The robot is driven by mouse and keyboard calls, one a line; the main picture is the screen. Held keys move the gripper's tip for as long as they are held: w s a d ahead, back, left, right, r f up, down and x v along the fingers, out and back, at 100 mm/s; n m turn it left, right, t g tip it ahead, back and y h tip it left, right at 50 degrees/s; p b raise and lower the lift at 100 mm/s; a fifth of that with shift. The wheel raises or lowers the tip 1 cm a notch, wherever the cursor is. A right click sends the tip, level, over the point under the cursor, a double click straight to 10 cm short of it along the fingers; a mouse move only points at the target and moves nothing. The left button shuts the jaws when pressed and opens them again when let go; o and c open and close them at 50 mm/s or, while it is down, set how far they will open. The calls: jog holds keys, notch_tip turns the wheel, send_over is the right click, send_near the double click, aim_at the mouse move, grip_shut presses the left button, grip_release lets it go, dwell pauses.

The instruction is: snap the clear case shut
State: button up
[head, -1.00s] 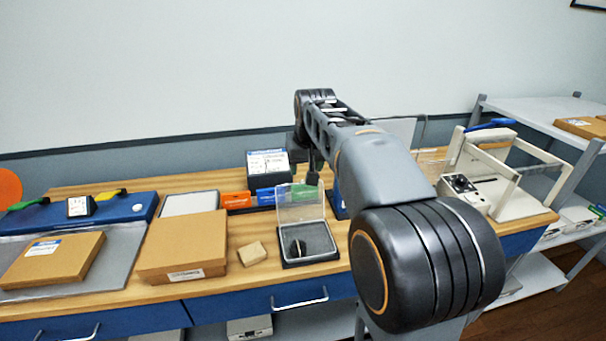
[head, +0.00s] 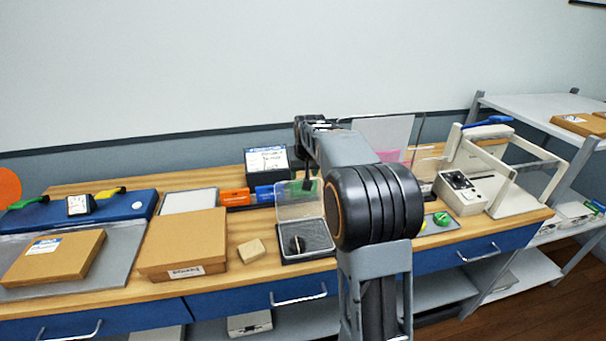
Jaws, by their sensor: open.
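The clear case (head: 319,254) stands on the wooden bench with its lid up. Its transparent lid (head: 287,211) rises from the back edge of the dark base. My gripper (head: 307,186) is open and points down by the upper right part of the raised lid. It is small and dark here, and I cannot tell whether it touches the lid. My arm hides the bench just right of the case.
A small tan block (head: 251,251) and a cardboard box (head: 183,243) lie left of the case. Orange, blue and green boxes (head: 235,197) stand behind it. A white-framed device (head: 459,194) stands at the right. Bare wood shows in front of the case.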

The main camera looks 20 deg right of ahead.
jog(key=shift+x, duration=0.95)
grip_shut()
